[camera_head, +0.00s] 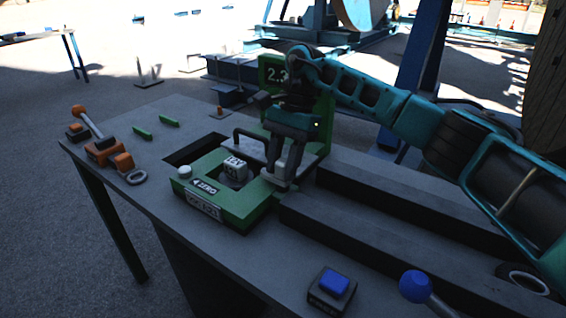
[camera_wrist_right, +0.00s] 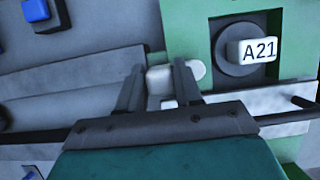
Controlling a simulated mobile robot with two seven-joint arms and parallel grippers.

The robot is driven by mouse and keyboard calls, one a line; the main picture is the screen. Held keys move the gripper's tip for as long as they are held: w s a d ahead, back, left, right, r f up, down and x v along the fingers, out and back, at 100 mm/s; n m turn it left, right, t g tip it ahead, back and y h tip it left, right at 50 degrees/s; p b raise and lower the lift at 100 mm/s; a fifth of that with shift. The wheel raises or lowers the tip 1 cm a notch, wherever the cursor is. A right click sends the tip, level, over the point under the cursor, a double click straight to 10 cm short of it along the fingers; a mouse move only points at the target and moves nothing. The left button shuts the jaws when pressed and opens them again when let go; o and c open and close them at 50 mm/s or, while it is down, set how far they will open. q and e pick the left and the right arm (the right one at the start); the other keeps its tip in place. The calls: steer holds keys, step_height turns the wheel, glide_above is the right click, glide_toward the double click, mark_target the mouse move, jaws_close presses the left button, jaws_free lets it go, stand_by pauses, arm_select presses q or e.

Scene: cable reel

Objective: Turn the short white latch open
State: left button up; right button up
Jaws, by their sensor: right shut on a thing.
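The short white latch (camera_wrist_right: 159,77) sits at the edge of the green device (camera_head: 245,206). In the right wrist view it is between the two fingers of my right gripper (camera_wrist_right: 157,88), with a rounded pale end sticking out to the right. In the head view my right gripper (camera_head: 281,172) points down at the right side of the device, shut on the latch, and its fingers mostly hide it. My left gripper is not in view.
A white block marked A21 (camera_wrist_right: 252,50) stands on a round dark base beside the latch. A dark bar handle (camera_head: 236,140) rises behind. Orange-and-black controls (camera_head: 104,150) stand at the left, a blue button (camera_head: 334,283) and blue knob (camera_head: 415,286) in front.

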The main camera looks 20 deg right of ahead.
stand_by(0.4)
steer(key=o, duration=1)
steer(key=shift+c, duration=0.2)
steer(key=shift+r, duration=0.1)
steer(key=p+v, duration=0.2)
steer(key=v, duration=1)
steer(key=shift+r+p, duration=0.3)
steer(key=shift+r, duration=0.05)
steer(key=shift+w, duration=0.1)
